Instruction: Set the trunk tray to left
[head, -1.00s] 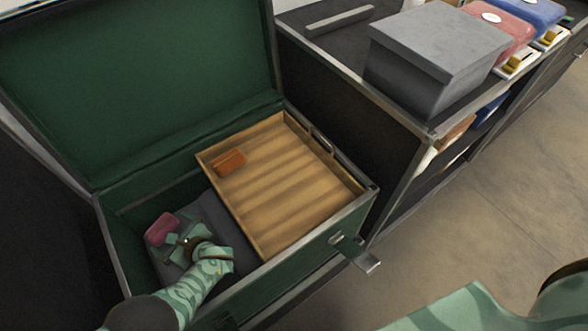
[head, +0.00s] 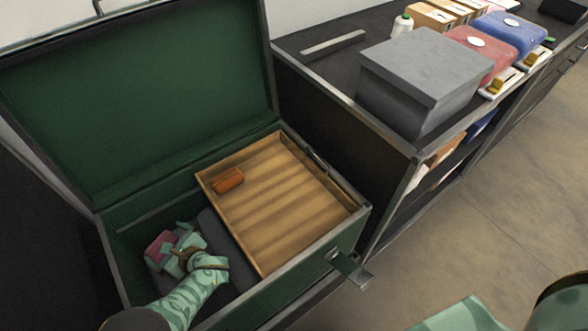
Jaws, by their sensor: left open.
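The wooden trunk tray (head: 275,205) sits at the right side of the open green trunk (head: 318,262), up near the rim. A small orange-brown block (head: 228,181) lies in the tray's back left corner. My left gripper (head: 165,247) is open inside the trunk's left part, left of the tray and apart from it. A pink item (head: 158,243) is at its fingers, partly hidden by them; I see no firm hold on it. Dark grey cloth (head: 220,238) lies low in the trunk beside the tray. My right gripper is not in view.
The raised trunk lid (head: 140,95) stands behind. A dark counter (head: 310,68) to the right carries a grey box (head: 430,75), a red bundle (head: 482,52) and a blue bundle (head: 510,32). The floor (head: 490,220) at the right is clear.

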